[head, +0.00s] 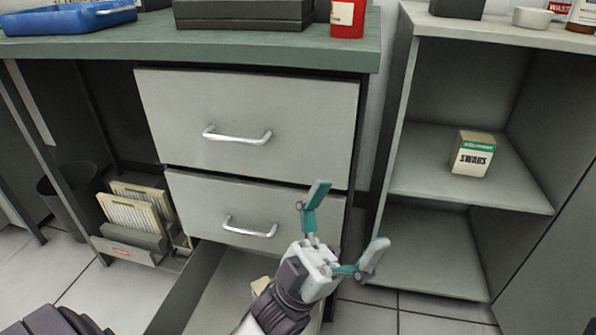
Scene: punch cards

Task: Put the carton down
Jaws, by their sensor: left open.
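A small carton (470,157), cream with a green top band and the word SWABS, stands upright on the middle shelf of the open cabinet at the right. My left gripper (348,216) has its teal fingers spread wide and holds nothing. It is left of the carton and clear of it, in front of the lower drawers and above the open bottom drawer (222,283). A beige object (260,285) shows partly in that drawer, mostly hidden by my gripper; I cannot tell what it is. My right gripper is not in view.
Two closed drawers (245,115) with bar handles sit under the green worktop (270,53). A blue tray (68,18) and a red can (347,18) stand on top. The cabinet's lower shelf (430,255) is empty. A rack of cards (135,210) is at left.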

